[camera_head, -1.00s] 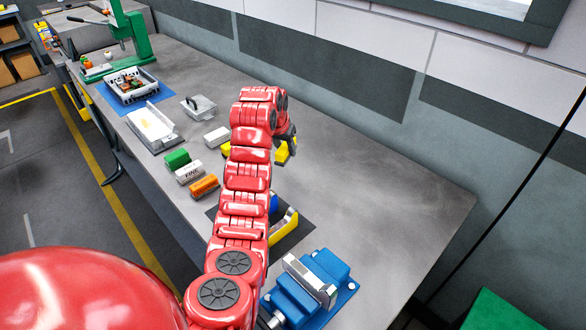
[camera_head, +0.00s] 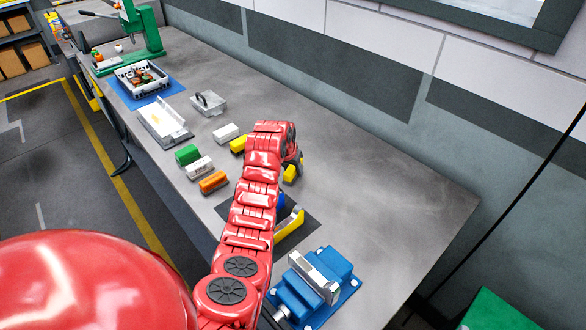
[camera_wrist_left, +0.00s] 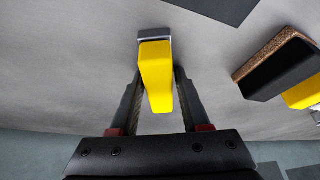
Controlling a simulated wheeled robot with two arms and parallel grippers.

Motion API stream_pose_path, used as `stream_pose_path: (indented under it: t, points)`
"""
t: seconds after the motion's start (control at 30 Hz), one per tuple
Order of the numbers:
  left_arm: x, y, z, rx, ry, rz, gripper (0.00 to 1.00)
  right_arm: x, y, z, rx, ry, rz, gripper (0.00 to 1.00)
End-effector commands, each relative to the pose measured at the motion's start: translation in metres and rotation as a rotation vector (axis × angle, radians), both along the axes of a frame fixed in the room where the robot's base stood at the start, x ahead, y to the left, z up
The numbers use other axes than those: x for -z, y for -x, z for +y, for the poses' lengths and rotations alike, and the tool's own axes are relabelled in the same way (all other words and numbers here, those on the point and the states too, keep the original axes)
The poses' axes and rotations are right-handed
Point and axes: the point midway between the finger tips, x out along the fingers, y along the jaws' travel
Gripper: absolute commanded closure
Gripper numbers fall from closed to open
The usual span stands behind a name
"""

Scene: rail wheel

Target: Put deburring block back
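My left gripper (camera_head: 294,166) is above the grey bench, beyond the dark mat. It is largely hidden by my red arm in the head view. In the left wrist view the gripper (camera_wrist_left: 157,100) has its two fingers on either side of a yellow block with a grey end (camera_wrist_left: 156,70), apparently gripping it. The yellow block also shows under the gripper in the head view (camera_head: 290,173). I cannot read any label on it. Beside it in the wrist view is a black, brown-edged block with a yellow part (camera_wrist_left: 278,68). My right gripper is not in view.
A dark mat (camera_head: 308,222) carries a yellow item and a blue item, partly hidden by my arm. A blue vise (camera_head: 318,280) stands nearer. Green (camera_head: 187,154), white (camera_head: 199,167), orange (camera_head: 213,181) and yellow (camera_head: 238,144) blocks lie left of my arm. The bench's right part is clear.

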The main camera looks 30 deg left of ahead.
Motion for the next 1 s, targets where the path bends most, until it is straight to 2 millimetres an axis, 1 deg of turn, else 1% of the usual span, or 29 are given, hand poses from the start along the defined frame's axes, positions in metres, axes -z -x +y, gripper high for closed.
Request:
stream_pose_path:
  t: [0.03,0.1,0.37,0.47,0.6,0.73,0.87,0.9,0.97,1.0]
  points:
    - [0.000,0.000,-0.001,0.000,0.001,0.000,0.41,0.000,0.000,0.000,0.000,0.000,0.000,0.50]
    - [0.000,0.000,-0.001,0.000,0.001,0.001,0.31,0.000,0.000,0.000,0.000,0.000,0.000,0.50]
    - [-0.001,0.000,-0.001,0.000,0.001,0.000,0.31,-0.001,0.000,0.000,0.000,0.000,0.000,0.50]
    - [-0.006,0.000,-0.001,0.000,0.001,0.000,0.31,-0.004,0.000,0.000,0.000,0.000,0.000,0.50]
    - [-0.015,0.004,0.000,0.000,0.002,-0.004,0.31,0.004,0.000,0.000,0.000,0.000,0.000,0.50]
    - [-0.033,0.013,-0.001,0.001,-0.002,-0.004,0.31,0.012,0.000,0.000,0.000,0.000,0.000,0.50]
    - [-0.062,0.024,-0.001,0.000,-0.003,-0.008,0.31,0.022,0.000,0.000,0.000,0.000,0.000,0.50]
    - [-0.075,0.028,-0.002,0.001,-0.002,-0.008,0.31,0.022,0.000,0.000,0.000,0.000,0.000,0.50]
    - [-0.089,0.034,-0.001,0.000,-0.004,-0.008,0.31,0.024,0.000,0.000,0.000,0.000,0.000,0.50]
    - [-0.098,0.037,-0.003,0.001,0.000,0.001,0.31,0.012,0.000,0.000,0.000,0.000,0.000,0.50]
